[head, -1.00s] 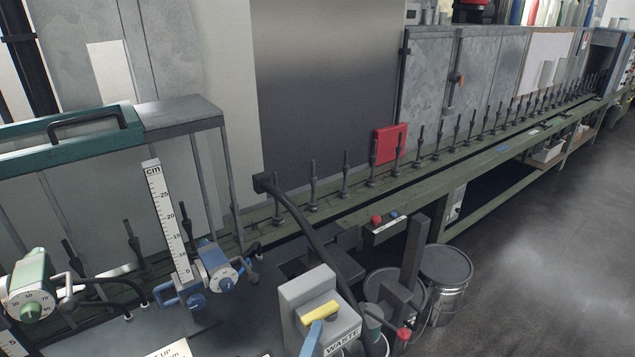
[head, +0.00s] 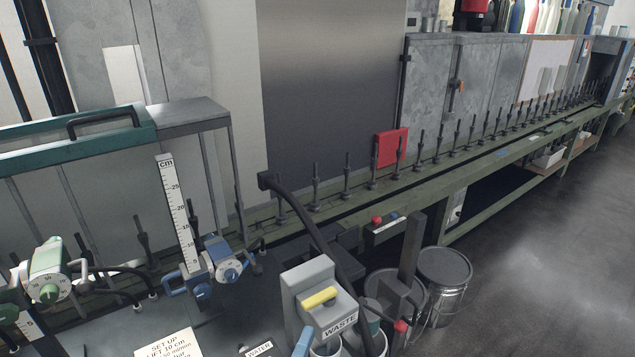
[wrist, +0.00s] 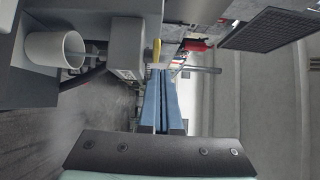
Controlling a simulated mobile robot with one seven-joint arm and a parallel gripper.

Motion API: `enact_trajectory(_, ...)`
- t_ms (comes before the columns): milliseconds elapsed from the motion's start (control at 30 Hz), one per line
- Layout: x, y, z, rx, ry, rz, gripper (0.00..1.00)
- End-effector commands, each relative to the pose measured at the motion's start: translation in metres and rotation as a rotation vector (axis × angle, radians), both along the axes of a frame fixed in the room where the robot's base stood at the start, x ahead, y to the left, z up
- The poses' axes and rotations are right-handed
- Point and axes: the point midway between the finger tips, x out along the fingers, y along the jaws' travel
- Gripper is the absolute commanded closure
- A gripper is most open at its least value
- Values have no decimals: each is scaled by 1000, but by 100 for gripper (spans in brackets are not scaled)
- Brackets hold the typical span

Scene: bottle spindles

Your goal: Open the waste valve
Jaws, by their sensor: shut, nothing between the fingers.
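The waste valve is a grey box (head: 310,282) with a yellow handle (head: 319,297) on its front, above a "WASTE" label (head: 340,327). The handle lies close to level, its right end slightly higher. My gripper (head: 304,336) shows as a blue tip at the bottom edge of the head view, below the handle and apart from it. In the wrist view, my gripper's two blue fingers (wrist: 160,74) are together and empty. The yellow handle (wrist: 157,52) is just ahead of their tips, beside the grey box (wrist: 127,45). Most of my gripper is outside the head view.
A black hose (head: 318,232) arches behind the valve box. A white cup (wrist: 55,50) is at the left of the wrist view. A post with a red knob (head: 400,326) and metal cans (head: 444,278) stand at the right. The spindle bench (head: 375,195) runs behind.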

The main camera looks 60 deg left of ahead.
Motion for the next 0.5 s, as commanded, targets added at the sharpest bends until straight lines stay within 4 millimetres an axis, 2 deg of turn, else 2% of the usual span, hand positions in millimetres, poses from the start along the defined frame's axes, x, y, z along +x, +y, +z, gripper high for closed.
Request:
enact_trajectory(33,-12,3,-3,0,3,-2,100)
enact_trajectory(200,-43,11,-2,0,3,-5,100)
enact_trajectory(333,-57,15,-2,-1,0,-7,100)
enact_trajectory(500,-63,17,-1,-1,-1,-9,100)
